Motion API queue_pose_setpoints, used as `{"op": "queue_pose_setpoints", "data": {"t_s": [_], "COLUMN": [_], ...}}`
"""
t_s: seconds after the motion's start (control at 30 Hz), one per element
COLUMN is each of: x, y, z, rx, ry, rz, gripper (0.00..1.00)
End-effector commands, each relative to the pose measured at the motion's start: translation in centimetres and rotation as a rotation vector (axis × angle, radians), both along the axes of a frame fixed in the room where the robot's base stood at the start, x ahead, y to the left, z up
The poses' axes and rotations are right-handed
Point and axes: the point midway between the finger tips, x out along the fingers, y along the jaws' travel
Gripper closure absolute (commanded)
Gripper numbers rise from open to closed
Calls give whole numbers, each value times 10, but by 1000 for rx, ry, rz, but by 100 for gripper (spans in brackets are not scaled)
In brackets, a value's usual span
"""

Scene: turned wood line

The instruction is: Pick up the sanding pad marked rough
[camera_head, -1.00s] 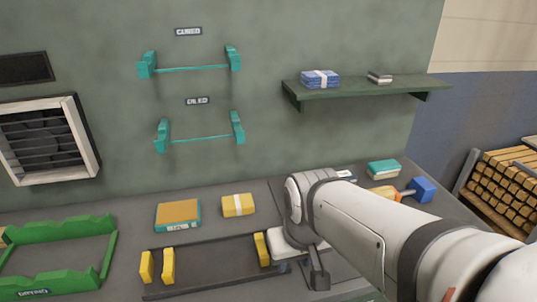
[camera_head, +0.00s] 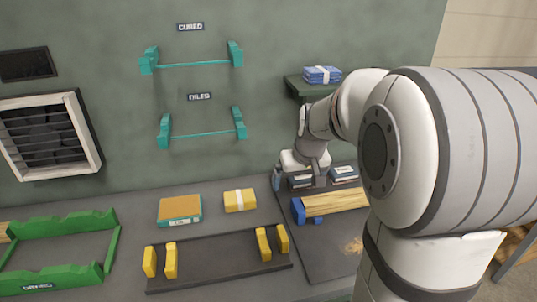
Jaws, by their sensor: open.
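My gripper (camera_head: 300,180) is open and points down at the back of the bench, near the wall. A small dark block with a pale label (camera_head: 301,183) shows between and below its fingers, partly hidden by them; I cannot tell whether they touch it. A second similar block with a pale label (camera_head: 344,174) lies just to the right of the gripper. The writing on both labels is too small to read, so I cannot tell which is marked rough. My arm covers the right side of the view.
A wooden piece with blue ends (camera_head: 335,202) lies in front of the gripper. An orange and teal block (camera_head: 180,210), a yellow bundle (camera_head: 240,200), a yellow-post rack (camera_head: 215,262) and a green frame (camera_head: 60,245) stand left. A shelf (camera_head: 300,86) is above.

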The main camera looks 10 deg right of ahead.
Motion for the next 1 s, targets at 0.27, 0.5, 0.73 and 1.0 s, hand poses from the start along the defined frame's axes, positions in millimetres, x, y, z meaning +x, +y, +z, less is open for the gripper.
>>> {"op": "queue_pose_setpoints", "data": {"t_s": [0.27,0.5,0.73,1.0], "x": [87,116,127,141], "y": [-50,-70,-71,-73], "z": [-30,-45,-67,-99], "rx": [-8,-14,-14,-15], "ry": [-46,-66,-66,-65], "rz": [-7,-6,-6,-5], "gripper": [0,0,0,0]}}
